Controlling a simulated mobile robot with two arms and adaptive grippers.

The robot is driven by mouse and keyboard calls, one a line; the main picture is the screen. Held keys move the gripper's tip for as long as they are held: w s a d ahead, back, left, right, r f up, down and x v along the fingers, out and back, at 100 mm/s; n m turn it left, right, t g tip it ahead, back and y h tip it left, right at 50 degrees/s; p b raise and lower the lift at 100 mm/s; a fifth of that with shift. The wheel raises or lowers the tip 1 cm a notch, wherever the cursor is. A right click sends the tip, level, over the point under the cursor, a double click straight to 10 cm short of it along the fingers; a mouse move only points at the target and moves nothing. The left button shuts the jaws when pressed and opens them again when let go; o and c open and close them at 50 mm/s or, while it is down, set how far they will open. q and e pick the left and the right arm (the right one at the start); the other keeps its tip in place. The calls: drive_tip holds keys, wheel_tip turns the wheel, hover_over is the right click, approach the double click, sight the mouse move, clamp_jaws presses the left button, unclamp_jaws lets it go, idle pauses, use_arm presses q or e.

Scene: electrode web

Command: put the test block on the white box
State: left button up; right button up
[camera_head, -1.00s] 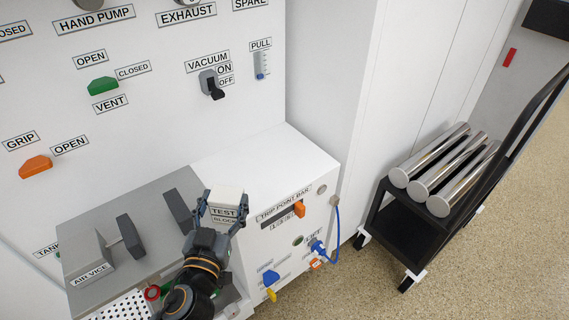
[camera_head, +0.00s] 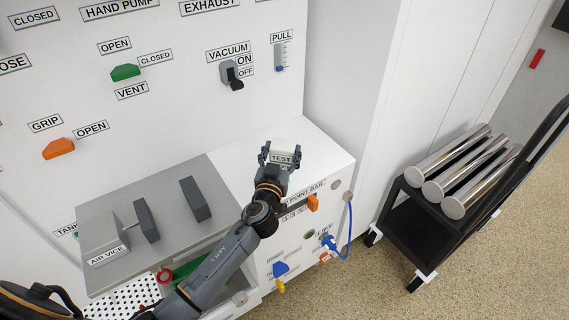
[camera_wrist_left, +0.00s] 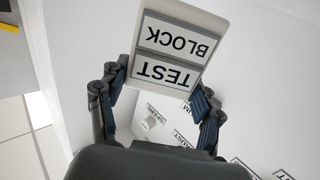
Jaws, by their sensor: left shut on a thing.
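The white test block (camera_head: 286,147) with a "TEST BLOCK" label is held between the fingers of my left gripper (camera_head: 280,157). In the left wrist view the block (camera_wrist_left: 180,45) fills the upper middle, between the two fingers of the gripper (camera_wrist_left: 157,105). The white box (camera_head: 325,160) has a bare white top and a front with "TRIP POINT BAR" controls. The gripper and block are over the box top in the head view. I cannot tell whether the block touches the top. My right gripper is not in view.
The grey air vice (camera_head: 103,243) stands left of the white box. The panel behind carries a vacuum switch (camera_head: 231,75) and a green vent knob (camera_head: 125,72). A blue hose (camera_head: 350,225) hangs at the box front. A black cart (camera_head: 430,235) with metal cylinders stands right.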

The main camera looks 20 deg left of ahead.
sight(283, 166)
use_arm(q)
drive_tip(key=shift+w+d+f, duration=0.15)
drive_tip(key=shift+w+f, duration=0.4)
drive_tip(key=shift+f, duration=0.05)
drive_tip(key=shift+w+f+b, duration=0.2)
drive_tip(key=shift+f+b, duration=0.3)
drive_tip(key=shift+f, duration=1.25)
drive_tip(key=shift+f, duration=0.15)
drive_tip(key=o, duration=1.4)
